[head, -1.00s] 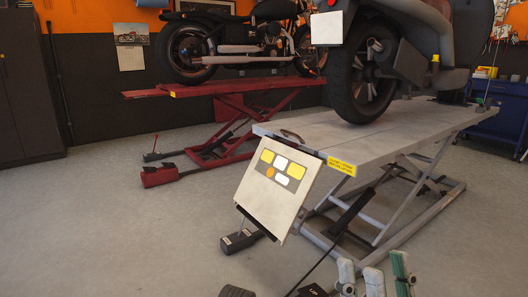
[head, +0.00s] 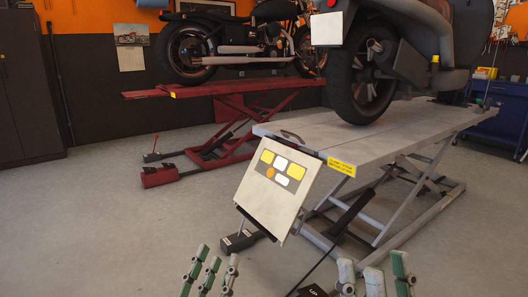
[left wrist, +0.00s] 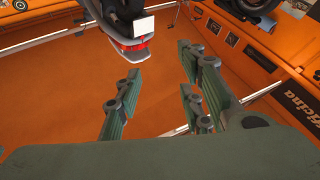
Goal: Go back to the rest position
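My left gripper (head: 211,268) is at the bottom of the head view, its green and grey fingers pointing up. In the left wrist view its fingers (left wrist: 160,80) stand apart with nothing between them. My right gripper (head: 375,272) is at the bottom right of centre in the head view. Its fingers are apart and no object shows between them; its palm is out of frame. Both grippers appear in front of the grey motorcycle lift (head: 410,133), holding nothing. My arms are mostly out of view.
A white panel with coloured labels (head: 265,203) hangs tilted at the near end of the grey lift. A pedal box (head: 237,242) lies on the floor beside it. A red lift (head: 225,92) carries a motorcycle (head: 245,48) behind. The floor at left (head: 90,220) is clear.

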